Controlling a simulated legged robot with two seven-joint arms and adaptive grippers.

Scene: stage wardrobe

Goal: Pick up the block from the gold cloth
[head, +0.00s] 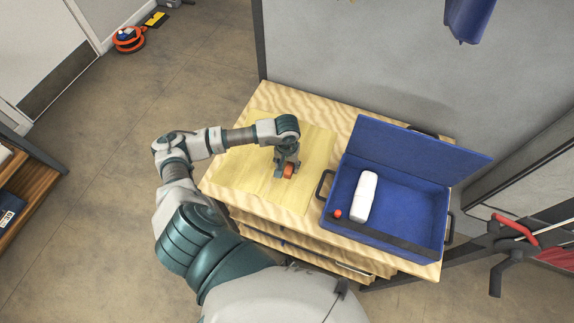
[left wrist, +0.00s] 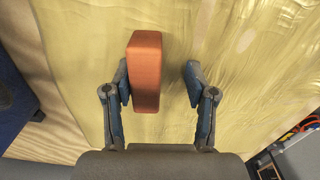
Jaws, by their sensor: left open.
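An orange block (head: 289,169) lies on the gold cloth (head: 262,185), which is spread over the left part of the wooden table. My left gripper (head: 284,168) is over the block, and its fingers partly hide it in the head view. In the left wrist view the block (left wrist: 146,71) lies between the two open fingers of the gripper (left wrist: 158,84). It is close to the left finger, and a clear gap separates it from the right finger. I cannot tell whether the left finger touches it. My right gripper is not in view.
A blue open case (head: 405,208) stands right of the cloth, with a white bottle-like object (head: 360,196) and a small red ball (head: 337,213) in it. A grey panel rises behind the table. Bare cloth lies left of the block.

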